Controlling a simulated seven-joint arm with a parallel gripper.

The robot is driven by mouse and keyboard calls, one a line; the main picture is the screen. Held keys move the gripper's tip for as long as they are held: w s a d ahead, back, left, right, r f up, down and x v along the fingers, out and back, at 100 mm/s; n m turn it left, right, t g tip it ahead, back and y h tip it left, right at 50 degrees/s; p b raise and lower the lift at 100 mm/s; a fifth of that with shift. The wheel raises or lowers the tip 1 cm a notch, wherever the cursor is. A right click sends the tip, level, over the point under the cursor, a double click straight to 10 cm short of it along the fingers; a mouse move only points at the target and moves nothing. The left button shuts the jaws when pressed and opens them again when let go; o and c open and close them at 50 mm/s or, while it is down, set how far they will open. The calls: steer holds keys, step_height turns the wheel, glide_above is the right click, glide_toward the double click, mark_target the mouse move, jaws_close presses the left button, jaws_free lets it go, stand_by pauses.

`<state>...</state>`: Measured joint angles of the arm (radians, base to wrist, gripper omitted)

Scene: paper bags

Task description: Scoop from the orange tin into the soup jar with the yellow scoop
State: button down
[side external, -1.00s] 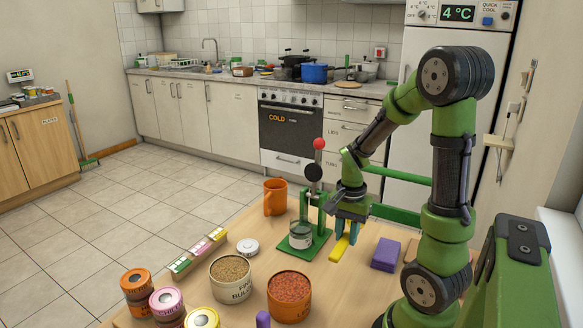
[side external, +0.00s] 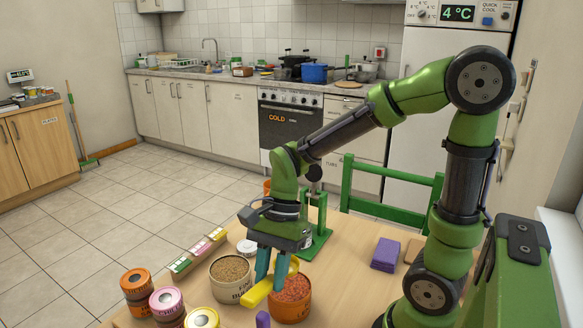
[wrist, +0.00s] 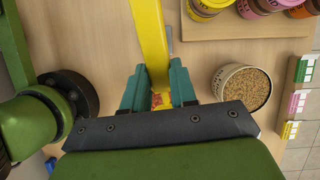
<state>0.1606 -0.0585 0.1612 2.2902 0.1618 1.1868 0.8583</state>
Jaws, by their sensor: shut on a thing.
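The orange tin (side external: 291,312) stands near the table's front, filled with red grains. My gripper (side external: 271,283) is shut on the yellow scoop (side external: 256,294) at the tin's left rim. The scoop is tilted, with its yellow part also showing right of the fingers over the tin. I cannot tell whether its bowl touches the grains. In the wrist view the scoop (wrist: 150,40) runs up from between my teal fingers (wrist: 159,88), with red grains visible below. The soup jar is hidden behind my gripper; part of its green stand (side external: 318,232) shows.
A tin of brown grain (side external: 231,277) stands close left of my gripper, also in the wrist view (wrist: 242,86). Several lidded tins (side external: 166,301) stand at the front left. A green chair (side external: 390,190) stands behind.

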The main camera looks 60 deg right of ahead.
steer(key=shift+y, duration=0.3)
steer(key=d+y, duration=0.1)
steer(key=y, duration=0.1)
steer(key=d+y, duration=0.1)
steer(key=y, duration=0.1)
steer(key=shift+w+d+f, duration=0.15)
steer(key=shift+d+f, duration=0.2)
steer(key=shift+f, duration=0.05)
steer(key=shift+d+f+y, duration=0.15)
steer(key=shift+f+y, duration=0.05)
steer(key=shift+y, duration=0.2)
steer(key=shift+f, duration=1.9)
